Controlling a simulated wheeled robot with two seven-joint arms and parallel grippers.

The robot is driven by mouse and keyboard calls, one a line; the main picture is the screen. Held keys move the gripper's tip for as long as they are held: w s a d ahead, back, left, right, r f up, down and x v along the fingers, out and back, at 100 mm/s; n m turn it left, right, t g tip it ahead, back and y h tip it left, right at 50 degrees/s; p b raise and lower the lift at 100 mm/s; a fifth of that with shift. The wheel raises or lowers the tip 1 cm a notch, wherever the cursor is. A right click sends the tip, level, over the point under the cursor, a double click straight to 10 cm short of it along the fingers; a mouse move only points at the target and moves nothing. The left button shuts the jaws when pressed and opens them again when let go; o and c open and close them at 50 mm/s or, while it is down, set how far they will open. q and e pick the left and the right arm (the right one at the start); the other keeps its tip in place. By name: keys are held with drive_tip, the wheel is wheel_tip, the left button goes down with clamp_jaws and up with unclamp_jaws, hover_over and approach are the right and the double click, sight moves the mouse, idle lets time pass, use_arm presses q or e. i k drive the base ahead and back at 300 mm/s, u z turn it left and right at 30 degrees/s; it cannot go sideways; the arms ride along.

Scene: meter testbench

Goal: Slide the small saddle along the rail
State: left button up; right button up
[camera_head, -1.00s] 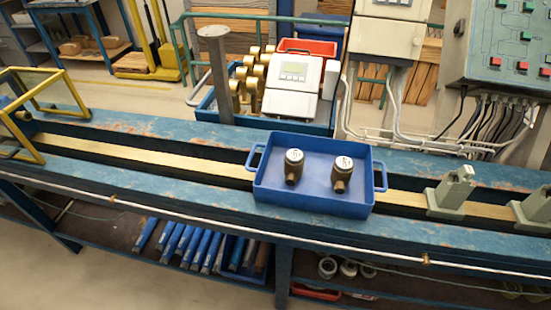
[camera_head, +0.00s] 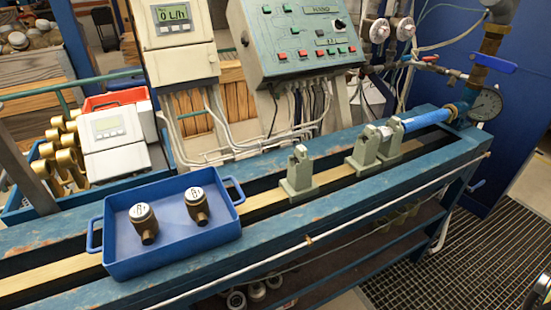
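A grey-green saddle (camera_head: 299,177) stands upright on the brass-coloured rail (camera_head: 335,173), to the right of the blue tray. Two more grey-green saddles, a nearer one (camera_head: 362,155) and a farther one (camera_head: 389,140), stand close together further right on the rail. The farther one is by the end of a blue pipe (camera_head: 427,119). I cannot tell for certain which saddle is the small one. Neither of my grippers can be made out in this view.
A blue tray (camera_head: 116,268) holding two brass meters (camera_head: 145,224) (camera_head: 197,206) sits across the rail at left. A control box (camera_head: 300,45) hangs behind the bench. A pressure gauge (camera_head: 485,104) is at the right end. The rail between the tray and first saddle is clear.

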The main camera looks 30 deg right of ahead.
sight(298, 184)
drive_tip(key=k, duration=0.5)
drive_tip(key=z, duration=1.4)
drive_tip(key=i, duration=0.9)
drive_tip(key=u, duration=1.8)
